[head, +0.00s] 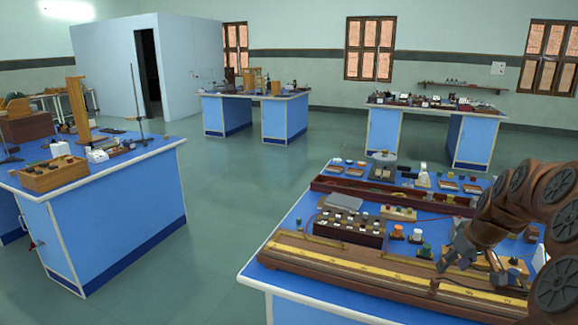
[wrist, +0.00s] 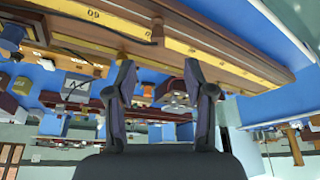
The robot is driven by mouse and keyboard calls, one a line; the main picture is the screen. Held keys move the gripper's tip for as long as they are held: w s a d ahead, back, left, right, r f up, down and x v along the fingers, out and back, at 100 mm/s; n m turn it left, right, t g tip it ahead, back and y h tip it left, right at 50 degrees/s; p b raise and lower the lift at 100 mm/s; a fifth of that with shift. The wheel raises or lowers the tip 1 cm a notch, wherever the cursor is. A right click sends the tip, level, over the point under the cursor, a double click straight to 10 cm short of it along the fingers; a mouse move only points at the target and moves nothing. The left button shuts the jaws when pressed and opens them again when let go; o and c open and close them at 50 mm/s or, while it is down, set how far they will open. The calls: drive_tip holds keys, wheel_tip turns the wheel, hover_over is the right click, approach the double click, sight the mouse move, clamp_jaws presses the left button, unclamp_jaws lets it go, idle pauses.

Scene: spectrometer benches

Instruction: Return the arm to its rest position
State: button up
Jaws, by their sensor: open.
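My gripper (head: 449,258) hangs over the right part of the near bench in the head view, at the end of my brown arm. In the wrist view my gripper (wrist: 158,75) shows two dark fingers spread apart with nothing between them. That view is upside down. Beyond the fingertips is the long wooden rail with a yellow scale (wrist: 210,50). In the head view the same rail (head: 350,268) runs along the bench's front edge, and my gripper is beside or above it. Whether they touch cannot be told. My arm hides the bench's right end.
The near blue bench (head: 262,252) holds a dark box of blocks (head: 349,232), a brown tray (head: 335,187), and small bottles (head: 397,232). Another blue bench (head: 120,215) stands left, and two more stand at the back. The green floor (head: 235,190) between them is clear.

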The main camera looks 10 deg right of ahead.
drive_tip(key=s+a+r+n+g+y+p, duration=0.1)
drive_tip(key=s+a, duration=0.1)
drive_tip(key=a, duration=1)
drive_tip(key=s+a+r+n+g, duration=0.1)
drive_tip(key=s+a, duration=0.1)
drive_tip(key=a, duration=0.9)
drive_tip(key=s+a+f+g+p, duration=0.1)
drive_tip(key=s+a+g, duration=0.1)
drive_tip(key=s+a, duration=0.4)
drive_tip(key=s+a+g+p, duration=0.1)
drive_tip(key=s+a, duration=0.6)
drive_tip(key=s, duration=0.8)
drive_tip(key=shift+s+a+f+m+g+h, duration=0.2)
drive_tip(key=shift+s+f+m+g+h, duration=0.15)
drive_tip(key=shift+g, duration=0.25)
drive_tip(key=shift+c, duration=0.8)
drive_tip(key=shift+d, duration=0.1)
drive_tip(key=shift+c, duration=0.3)
